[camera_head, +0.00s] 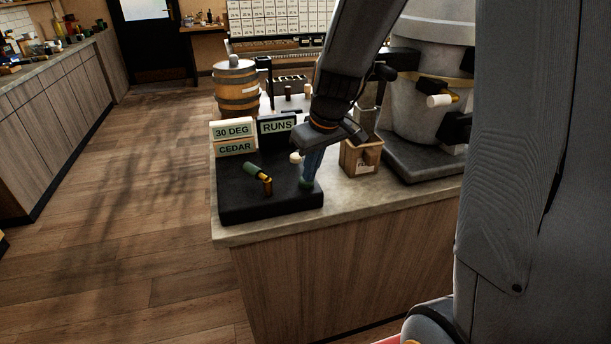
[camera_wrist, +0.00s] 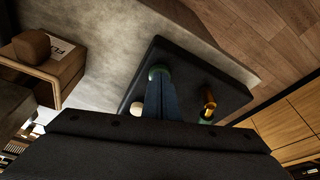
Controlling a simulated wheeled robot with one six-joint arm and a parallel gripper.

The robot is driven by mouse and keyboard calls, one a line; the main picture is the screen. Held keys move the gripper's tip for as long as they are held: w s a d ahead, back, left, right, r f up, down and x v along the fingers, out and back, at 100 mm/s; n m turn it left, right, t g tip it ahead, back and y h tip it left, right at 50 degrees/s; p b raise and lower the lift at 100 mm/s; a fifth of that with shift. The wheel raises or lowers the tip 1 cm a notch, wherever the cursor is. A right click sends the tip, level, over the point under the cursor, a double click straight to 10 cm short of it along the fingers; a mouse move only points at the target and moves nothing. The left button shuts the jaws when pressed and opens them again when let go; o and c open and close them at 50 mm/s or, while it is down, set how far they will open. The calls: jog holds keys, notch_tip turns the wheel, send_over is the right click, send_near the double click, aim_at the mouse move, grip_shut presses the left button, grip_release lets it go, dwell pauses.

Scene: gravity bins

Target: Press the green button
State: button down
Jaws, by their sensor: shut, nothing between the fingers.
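The green button (camera_head: 305,185) is a small dark green round piece at the right front corner of a black panel (camera_head: 240,198) on the counter. It also shows in the wrist view (camera_wrist: 158,71), just past my fingertips. My gripper (camera_head: 311,174) points down with its blue fingers shut and empty. The fingertips are right at the button and hide part of it. I cannot tell whether they touch it. In the wrist view the closed fingers (camera_wrist: 160,92) line up with the button.
A lever with a green grip (camera_head: 255,171) and a white knob (camera_head: 296,157) are on the panel. Signs reading "30 DEG" (camera_head: 233,131), "CEDAR" and "RUNS" (camera_head: 277,126) stand behind. A small box (camera_head: 360,158) stands right of the panel, before a large grey machine (camera_head: 412,110).

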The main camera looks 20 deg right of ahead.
jog(key=shift+r+p, duration=2.3)
jog(key=shift+r, duration=0.7)
jog(key=shift+r, duration=0.1)
jog(key=a+b+v, duration=0.1)
jog(key=b+v, duration=0.1)
jog(key=v, duration=0.5)
jog(key=s+f+m+g+h+b, duration=0.1)
jog(key=s+f+m, duration=0.3)
jog(key=s+f, duration=1)
jog(key=shift+s+d+g+b, duration=0.2)
jog(key=shift+s+g+b, duration=0.1)
jog(key=shift+g, duration=0.1)
jog(key=shift+d, duration=0.1)
